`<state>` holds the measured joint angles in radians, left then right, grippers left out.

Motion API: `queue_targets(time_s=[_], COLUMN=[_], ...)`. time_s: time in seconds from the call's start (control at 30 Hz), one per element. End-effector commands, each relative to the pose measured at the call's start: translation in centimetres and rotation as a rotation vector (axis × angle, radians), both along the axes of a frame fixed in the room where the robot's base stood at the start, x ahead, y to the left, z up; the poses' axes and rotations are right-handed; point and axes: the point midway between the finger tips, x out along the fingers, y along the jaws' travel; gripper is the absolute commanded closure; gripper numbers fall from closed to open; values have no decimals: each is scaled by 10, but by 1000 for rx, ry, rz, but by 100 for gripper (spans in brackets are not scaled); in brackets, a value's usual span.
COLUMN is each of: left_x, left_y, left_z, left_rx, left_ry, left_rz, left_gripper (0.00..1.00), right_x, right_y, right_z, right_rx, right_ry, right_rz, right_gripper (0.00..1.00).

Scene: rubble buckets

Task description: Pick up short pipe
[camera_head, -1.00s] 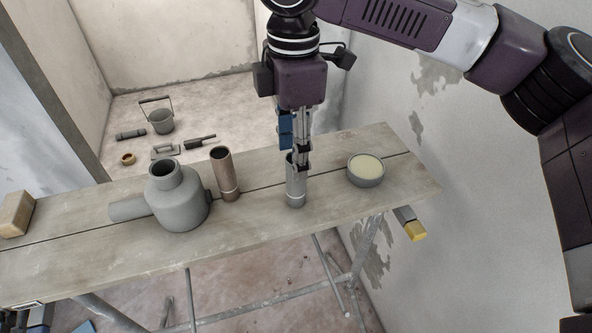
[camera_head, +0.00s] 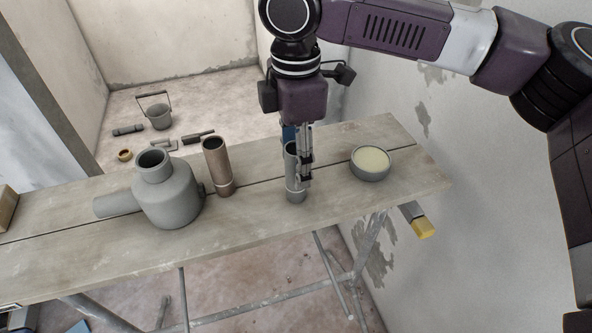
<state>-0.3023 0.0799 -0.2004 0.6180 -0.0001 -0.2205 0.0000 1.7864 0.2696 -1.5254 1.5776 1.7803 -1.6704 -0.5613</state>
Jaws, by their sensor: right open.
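A grey short pipe (camera_head: 293,172) stands upright on the plank table, with its open top showing. My right gripper (camera_head: 304,182) points straight down at it, with its jaws open. A brownish pipe (camera_head: 218,168) with a paler lower end stands upright to the left, apart from the gripper. My left gripper is not in view.
The plank table (camera_head: 250,222) also bears a grey jug-like vessel (camera_head: 168,200), a round tin with pale contents (camera_head: 370,163) and a tan block (camera_head: 6,205). A bucket (camera_head: 160,116) and tools lie on the floor behind. A wall rises at the right.

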Motion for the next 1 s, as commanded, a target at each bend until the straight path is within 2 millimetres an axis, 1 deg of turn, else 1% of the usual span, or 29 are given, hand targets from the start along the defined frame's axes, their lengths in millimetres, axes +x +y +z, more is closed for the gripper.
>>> queue_targets(time_s=[0.03,0.1,0.23,0.33,0.53,0.57,0.93,0.97,1.0], left_x=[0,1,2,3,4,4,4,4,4], left_y=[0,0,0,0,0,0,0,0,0], left_z=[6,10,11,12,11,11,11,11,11], left_rx=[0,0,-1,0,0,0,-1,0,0], left_ry=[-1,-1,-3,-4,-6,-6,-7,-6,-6], left_rz=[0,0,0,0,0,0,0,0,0], left_gripper=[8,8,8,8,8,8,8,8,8], right_x=[-1,-1,0,-1,-1,-1,-1,-1,-1], right_y=[-1,-1,-1,-1,0,0,0,0,0], right_z=[-5,-16,-34,-40,-41,-41,-40,-40,-40], right_rx=[-3,-3,-1,-1,0,0,0,0,0], right_ry=[2,2,1,0,0,0,0,0,0], right_rz=[0,0,0,1,1,1,1,1,1], right_gripper=[53,53,53,53,53,55,96,98,98])
